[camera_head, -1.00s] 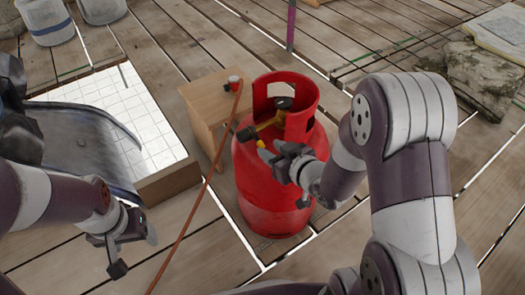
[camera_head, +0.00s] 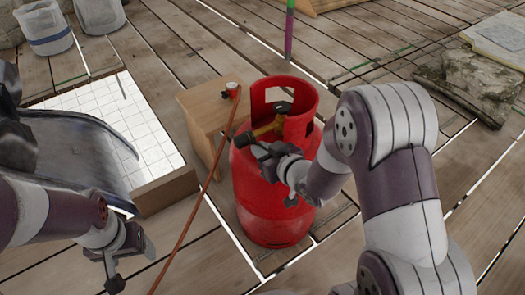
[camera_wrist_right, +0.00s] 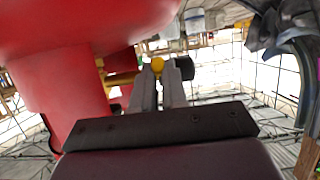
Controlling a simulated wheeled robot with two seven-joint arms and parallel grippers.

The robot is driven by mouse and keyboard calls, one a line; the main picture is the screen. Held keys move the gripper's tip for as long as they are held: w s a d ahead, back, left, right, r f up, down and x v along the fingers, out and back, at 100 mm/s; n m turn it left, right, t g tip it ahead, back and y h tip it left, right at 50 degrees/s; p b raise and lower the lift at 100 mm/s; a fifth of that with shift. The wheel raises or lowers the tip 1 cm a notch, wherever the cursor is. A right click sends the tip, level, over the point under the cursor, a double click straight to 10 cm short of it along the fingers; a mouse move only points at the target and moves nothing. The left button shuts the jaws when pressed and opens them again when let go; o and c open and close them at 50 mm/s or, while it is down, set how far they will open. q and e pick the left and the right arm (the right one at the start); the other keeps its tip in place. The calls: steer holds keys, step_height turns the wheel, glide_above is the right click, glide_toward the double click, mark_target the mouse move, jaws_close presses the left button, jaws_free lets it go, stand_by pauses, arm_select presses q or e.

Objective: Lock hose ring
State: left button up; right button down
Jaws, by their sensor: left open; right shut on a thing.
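A red gas cylinder (camera_head: 268,205) stands upright on the planks, with an open collar around its top. A brass valve fitting with a black end (camera_head: 243,138) sticks out of the collar to the left. My right gripper (camera_head: 262,153) is at this fitting, shut on a small yellow part (camera_wrist_right: 158,65) that shows between its fingertips in the wrist view. The head view hides that part. An orange-red hose (camera_head: 207,180) hangs past a wooden stool, its upper end at a small red and grey connector (camera_head: 232,88) on the stool top. My left gripper (camera_head: 130,262) is open and empty at lower left.
The wooden stool (camera_head: 205,105) stands just behind and left of the cylinder. A white tiled panel (camera_head: 145,135) with a wooden edge lies at left. Buckets (camera_head: 46,28) stand at back left, rocks (camera_head: 480,85) at right. Bare planks lie in front.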

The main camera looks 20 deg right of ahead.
steer(key=f+t+b, duration=0.1)
steer(key=t+b, duration=0.1)
steer(key=b, duration=0.2)
steer(key=f+t+y+b, duration=0.1)
steer(key=f+b, duration=0.1)
steer(key=b, duration=0.2)
steer(key=shift+w+f+t+b, duration=0.2)
steer(key=shift+t+b, duration=0.1)
steer(key=shift+t, duration=0.1)
steer(key=shift+a+r+t+y+b, duration=0.1)
steer(key=shift+r+t+y+b, duration=0.25)
steer(key=shift+b, duration=0.2)
steer(key=shift+r, duration=0.1)
steer(key=c, duration=1.2)
jaws_free()
steer(key=shift+o, duration=0.2)
steer(key=p+v, duration=0.3)
steer(key=v, duration=0.2)
steer(key=shift+r, duration=0.25)
steer(key=p+v, duration=0.2)
steer(key=v, duration=0.5)
steer(key=shift+s+f+p, duration=0.3)
steer(key=shift+f, duration=0.1)
